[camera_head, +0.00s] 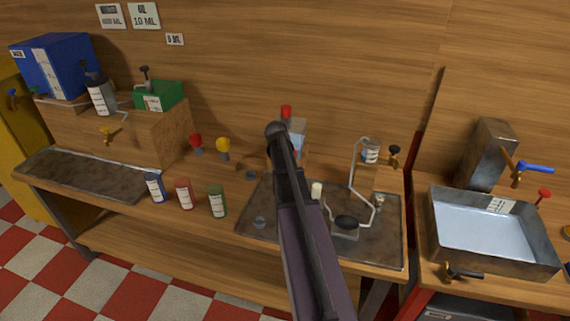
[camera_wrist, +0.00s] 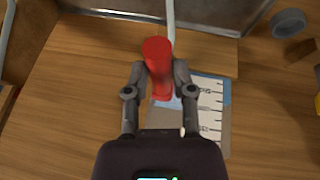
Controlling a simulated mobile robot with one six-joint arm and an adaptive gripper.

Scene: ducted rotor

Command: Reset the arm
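My gripper (camera_wrist: 159,68) reaches over the workbench from the front in the head view. In the wrist view its two fingers stand apart, one on each side of a red rounded piece (camera_wrist: 157,52). The fingertips lie close along its sides; I cannot tell whether they press on it. The red piece also shows just above the end of my arm in the head view (camera_head: 286,111). A blue-and-white item with a printed scale (camera_wrist: 207,105) lies beside the right finger, partly hidden by it.
Blue, red and green labelled jars (camera_head: 184,193) stand left of my arm. A metal tray (camera_head: 385,240) with bent tubing (camera_head: 354,165) is right of it. A water-filled basin (camera_head: 485,232) stands farther right. A wooden wall closes the back.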

